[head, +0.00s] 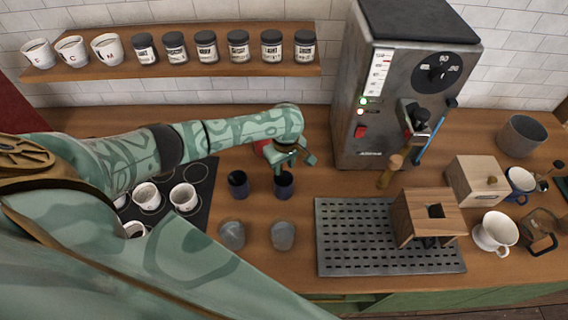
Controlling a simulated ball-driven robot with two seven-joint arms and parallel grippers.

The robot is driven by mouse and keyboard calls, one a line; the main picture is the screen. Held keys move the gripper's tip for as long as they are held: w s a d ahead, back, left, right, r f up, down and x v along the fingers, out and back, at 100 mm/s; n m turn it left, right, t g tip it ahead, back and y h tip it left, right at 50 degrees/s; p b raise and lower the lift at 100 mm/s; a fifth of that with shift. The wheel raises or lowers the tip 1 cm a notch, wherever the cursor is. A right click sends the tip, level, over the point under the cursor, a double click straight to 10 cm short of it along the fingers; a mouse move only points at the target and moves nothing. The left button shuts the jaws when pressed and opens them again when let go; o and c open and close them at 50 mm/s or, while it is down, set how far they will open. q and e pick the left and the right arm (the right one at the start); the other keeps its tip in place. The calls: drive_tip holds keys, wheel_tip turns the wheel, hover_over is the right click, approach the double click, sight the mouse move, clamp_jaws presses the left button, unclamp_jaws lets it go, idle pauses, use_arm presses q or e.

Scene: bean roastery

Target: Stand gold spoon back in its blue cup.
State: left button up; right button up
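My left gripper (292,158) is above the counter, just behind and above the right one of two dark blue cups. That cup (284,184) stands upright, and the left blue cup (238,184) stands beside it. The gripper's fingers point down and look small and partly hidden by the hand, so I cannot tell if they are open or shut. I cannot make out the gold spoon; it may be hidden at the hand or in a cup. My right gripper is out of view.
Two grey glasses (232,235) stand in front of the blue cups. White cups (184,197) sit on a dark mat at left. The roaster (400,90) stands behind a slotted grey tray (340,262). Another blue-and-white cup (520,182) is at far right.

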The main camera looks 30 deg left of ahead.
use_arm(q)
wheel_tip(320, 180, up, 16)
drive_tip(key=d+p, duration=0.1)
drive_tip(key=p, duration=0.4)
drive_tip(key=shift+s+r+p, duration=0.15)
drive_tip(key=shift+s+p, duration=0.2)
idle(0.5)
